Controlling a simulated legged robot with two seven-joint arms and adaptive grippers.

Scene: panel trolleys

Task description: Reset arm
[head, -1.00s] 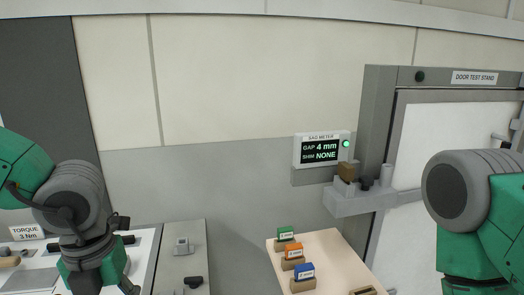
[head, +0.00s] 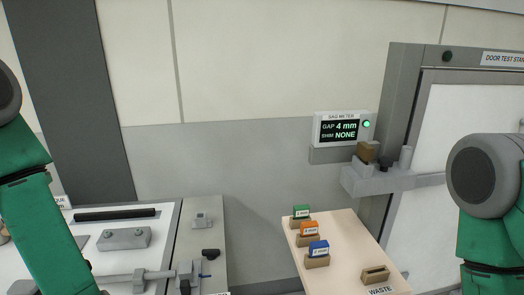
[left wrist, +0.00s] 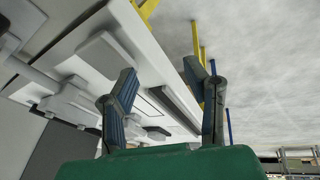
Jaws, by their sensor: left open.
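My left gripper (left wrist: 162,72) shows in the left wrist view with its two dark fingers spread apart. Nothing is held between them. Pale boxy structures lie beyond and to the left of the fingers. In the head view my left arm (head: 40,215) comes in at the left edge and runs down past the bottom edge, so its gripper is hidden there. My right arm (head: 475,185) shows at the right edge; its gripper is below the picture.
A small table (head: 338,279) holds green (head: 301,211), orange (head: 309,228) and blue (head: 318,248) blocks and a slot marked WASTE. The sag meter (head: 343,128) reads gap 4 mm, shim NONE. The door test stand (head: 398,85) is at right, a white-topped bench (head: 98,262) at left.

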